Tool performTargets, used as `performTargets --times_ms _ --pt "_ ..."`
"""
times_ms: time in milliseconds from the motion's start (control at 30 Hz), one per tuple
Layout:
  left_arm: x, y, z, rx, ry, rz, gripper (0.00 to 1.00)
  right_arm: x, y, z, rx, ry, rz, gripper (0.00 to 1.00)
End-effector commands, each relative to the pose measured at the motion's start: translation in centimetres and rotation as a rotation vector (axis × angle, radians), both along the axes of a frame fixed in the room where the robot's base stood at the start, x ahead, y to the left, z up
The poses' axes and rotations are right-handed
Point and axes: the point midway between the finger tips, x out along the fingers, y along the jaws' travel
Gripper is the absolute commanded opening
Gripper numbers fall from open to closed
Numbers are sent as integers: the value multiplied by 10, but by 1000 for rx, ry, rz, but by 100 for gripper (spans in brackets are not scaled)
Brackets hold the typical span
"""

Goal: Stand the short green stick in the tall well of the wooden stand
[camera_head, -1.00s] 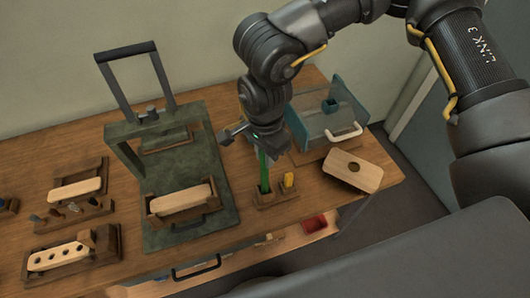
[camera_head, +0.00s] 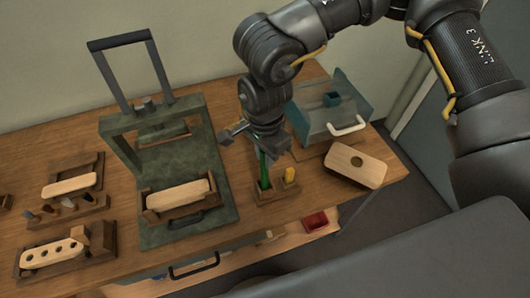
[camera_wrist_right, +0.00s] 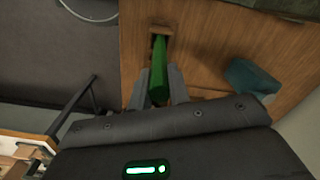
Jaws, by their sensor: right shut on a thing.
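A green stick (camera_head: 264,172) stands roughly upright under my right gripper (camera_head: 262,150). The gripper is shut on its upper part. The stick's lower end is at the left side of the small wooden stand (camera_head: 277,194); I cannot tell how deep it sits. In the right wrist view the green stick (camera_wrist_right: 158,78) runs from between the fingers (camera_wrist_right: 157,92) to the stand (camera_wrist_right: 160,32). My left gripper is not in view.
A dark green press (camera_head: 185,160) with a tall handle stands to the left. A clear blue box (camera_head: 330,115) is behind right, and a pale block with a hole (camera_head: 357,166) lies right of the stand.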

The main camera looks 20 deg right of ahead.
Motion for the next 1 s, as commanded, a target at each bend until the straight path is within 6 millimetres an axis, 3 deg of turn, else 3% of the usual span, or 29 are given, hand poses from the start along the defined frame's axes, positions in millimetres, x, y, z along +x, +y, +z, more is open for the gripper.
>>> performTargets --times_ms 933,967,1000 --pt "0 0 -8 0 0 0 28 0 0 -7 0 0 0 0" --pt "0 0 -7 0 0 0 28 0 0 -6 0 0 0 21" --pt "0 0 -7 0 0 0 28 0 0 -6 0 0 0 26"
